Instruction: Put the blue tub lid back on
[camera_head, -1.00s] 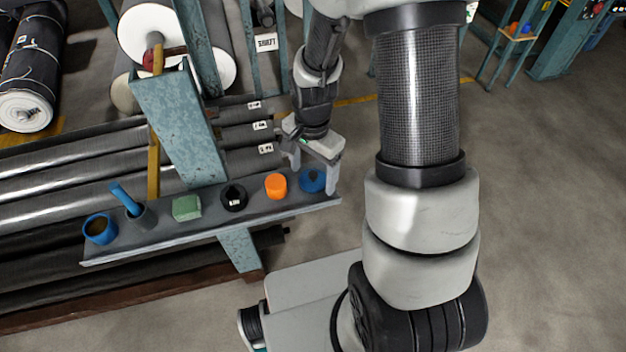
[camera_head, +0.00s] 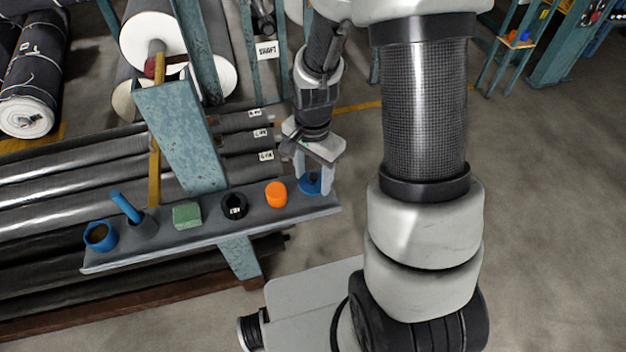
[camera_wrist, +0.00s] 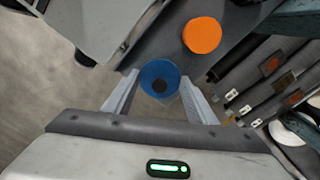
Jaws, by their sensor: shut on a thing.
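The blue lid (camera_head: 309,189) is a round disc with a dark knob, at the right end of the narrow grey shelf; it also shows in the wrist view (camera_wrist: 149,72). My gripper (camera_head: 313,184) points down over it and is shut on it, with one finger on each side, as the wrist view also shows (camera_wrist: 160,80). I cannot tell whether the lid still touches the shelf. The blue tub (camera_head: 90,243) stands upright and uncovered at the left end of the shelf, with something brown inside.
Along the shelf (camera_head: 180,240), between tub and lid, stand a grey holder with a blue handle (camera_head: 125,206), a green block (camera_head: 187,216), a black cup-like item (camera_head: 234,206) and an orange cylinder (camera_head: 276,194). A teal post (camera_head: 180,135) rises behind the shelf.

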